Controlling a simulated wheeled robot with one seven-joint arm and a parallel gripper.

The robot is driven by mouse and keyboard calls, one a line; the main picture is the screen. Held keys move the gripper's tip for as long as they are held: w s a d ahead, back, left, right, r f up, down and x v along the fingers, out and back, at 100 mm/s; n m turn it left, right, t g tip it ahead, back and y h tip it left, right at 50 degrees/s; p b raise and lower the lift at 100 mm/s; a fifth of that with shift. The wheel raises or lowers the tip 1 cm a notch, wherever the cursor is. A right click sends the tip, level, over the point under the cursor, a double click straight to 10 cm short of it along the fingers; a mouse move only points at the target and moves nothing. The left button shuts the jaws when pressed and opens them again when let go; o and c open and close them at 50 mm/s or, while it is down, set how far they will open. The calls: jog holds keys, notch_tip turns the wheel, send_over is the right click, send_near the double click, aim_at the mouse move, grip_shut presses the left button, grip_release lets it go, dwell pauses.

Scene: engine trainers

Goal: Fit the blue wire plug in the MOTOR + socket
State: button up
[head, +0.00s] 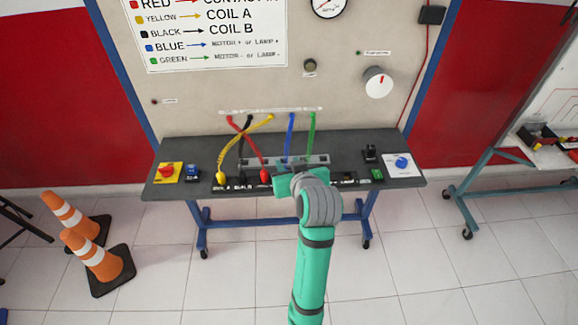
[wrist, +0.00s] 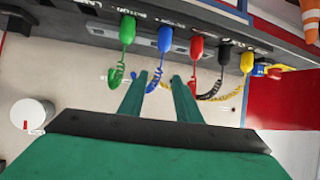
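In the wrist view the blue wire plug (wrist: 165,40) stands at the bench's socket strip, between the green plug (wrist: 127,30) and the red plug (wrist: 196,48). Its coiled blue wire (wrist: 155,80) hangs near my fingers. In the head view the blue wire (head: 291,133) runs down from the wall rail, and my arm hides its plug. My gripper (wrist: 159,76) is open, with nothing seen held between its fingers, and the blue plug is just beyond the fingertips. Lettering reading MOTOR (wrist: 150,18) shows near the plugs. I cannot tell which socket the blue plug touches or whether it is seated.
The dark bench (head: 330,143) carries a red knob on a yellow plate (head: 168,172) and a blue knob on a white plate (head: 401,163). Black (wrist: 225,52) and yellow (wrist: 247,60) plugs stand close beside the red one.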

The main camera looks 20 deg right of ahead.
jog(key=o, duration=0.3)
jog(key=v, duration=1.1)
jog(key=shift+f, duration=0.15)
